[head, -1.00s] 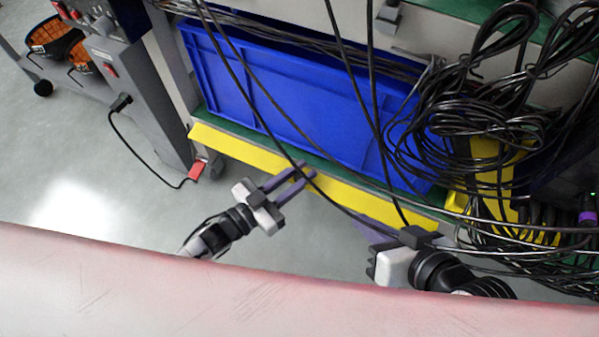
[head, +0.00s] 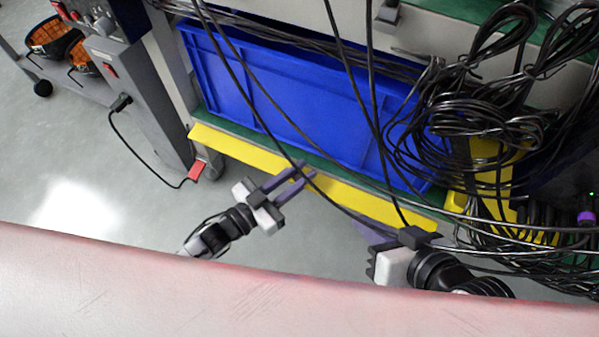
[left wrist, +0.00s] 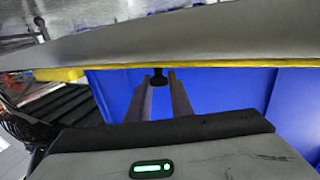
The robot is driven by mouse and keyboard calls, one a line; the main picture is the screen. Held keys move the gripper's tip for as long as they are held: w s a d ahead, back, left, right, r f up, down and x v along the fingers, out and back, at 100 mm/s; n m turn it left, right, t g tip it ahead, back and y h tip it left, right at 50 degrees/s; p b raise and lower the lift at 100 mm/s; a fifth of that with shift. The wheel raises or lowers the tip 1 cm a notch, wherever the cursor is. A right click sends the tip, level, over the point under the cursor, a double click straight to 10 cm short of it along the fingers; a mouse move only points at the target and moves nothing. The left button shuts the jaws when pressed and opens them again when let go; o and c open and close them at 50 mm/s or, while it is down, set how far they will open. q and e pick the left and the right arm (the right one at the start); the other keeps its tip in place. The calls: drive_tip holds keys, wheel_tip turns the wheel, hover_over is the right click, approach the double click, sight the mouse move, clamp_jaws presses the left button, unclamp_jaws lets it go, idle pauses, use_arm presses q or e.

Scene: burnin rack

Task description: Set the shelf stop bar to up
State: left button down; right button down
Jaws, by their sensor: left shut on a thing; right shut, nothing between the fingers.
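The shelf stop bar (head: 363,201) is a long yellow strip along the front edge of the green shelf, below the front of the blue bin (head: 285,95). My left gripper (head: 307,171) reaches it from the front, with its fingertips at the bar near its middle. In the left wrist view the fingers (left wrist: 160,82) close on a small black knob (left wrist: 160,72) under the bar's yellow edge (left wrist: 215,64). My right gripper (head: 370,232) is shut and empty in front of the bar's right part. Its fingers are partly hidden by its own body and cables.
Loose black cables (head: 480,130) hang in coils at the right and cross in front of the bin and bar. A grey cabinet (head: 140,95) with a plugged cord stands at the left. The floor (head: 100,180) between is clear. A pale pink surface fills the bottom.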

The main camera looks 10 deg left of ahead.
use_arm(q)
drive_tip(key=shift+a, duration=0.1)
idle(0.4)
drive_tip(key=c, duration=1.6)
unclamp_jaws()
drive_tip(key=shift+c, duration=0.2)
